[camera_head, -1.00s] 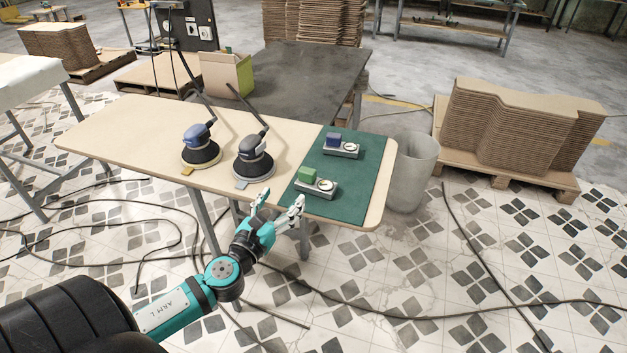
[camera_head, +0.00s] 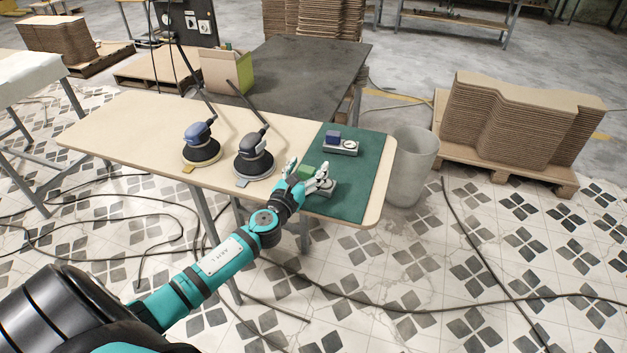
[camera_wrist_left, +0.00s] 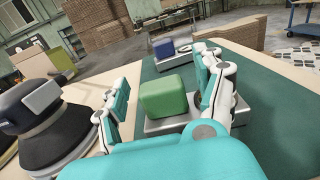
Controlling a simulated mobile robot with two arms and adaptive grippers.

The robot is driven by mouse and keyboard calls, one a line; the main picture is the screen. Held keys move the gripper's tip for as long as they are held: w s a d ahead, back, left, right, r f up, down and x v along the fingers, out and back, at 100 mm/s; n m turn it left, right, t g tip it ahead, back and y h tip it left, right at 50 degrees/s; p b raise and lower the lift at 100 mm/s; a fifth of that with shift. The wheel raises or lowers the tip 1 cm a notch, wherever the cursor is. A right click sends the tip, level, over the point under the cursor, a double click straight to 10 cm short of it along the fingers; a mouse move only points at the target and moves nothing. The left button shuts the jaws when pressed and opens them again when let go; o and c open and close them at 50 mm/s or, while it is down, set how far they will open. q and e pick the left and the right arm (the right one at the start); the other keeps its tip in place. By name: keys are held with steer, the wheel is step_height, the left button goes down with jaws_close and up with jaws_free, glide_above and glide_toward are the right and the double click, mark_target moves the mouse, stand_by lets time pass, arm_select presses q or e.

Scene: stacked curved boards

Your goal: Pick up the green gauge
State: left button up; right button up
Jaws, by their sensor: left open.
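The green gauge has a green block (camera_wrist_left: 164,96) on a grey base (camera_wrist_left: 166,126) with a round dial. It lies on the dark green mat (camera_head: 357,190) at the table's near right end; in the head view its green block (camera_head: 307,170) shows partly behind my fingers. My left gripper (camera_head: 309,173) is open at the gauge. In the left wrist view the fingers of this gripper (camera_wrist_left: 160,88) stand on either side of the green block, with a gap on the left; contact on the right is unclear. My right gripper is not in view.
A similar gauge with a blue block (camera_head: 333,137) sits farther back on the mat. Two sanders, one blue (camera_head: 200,142) and one dark (camera_head: 253,155), stand left of the mat. A grey bin (camera_head: 412,165) stands right of the table.

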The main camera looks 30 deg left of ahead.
arm_select(q)
steer(key=shift+c, duration=1.1)
steer(key=shift+r, duration=0.1)
steer(key=c, duration=1.2)
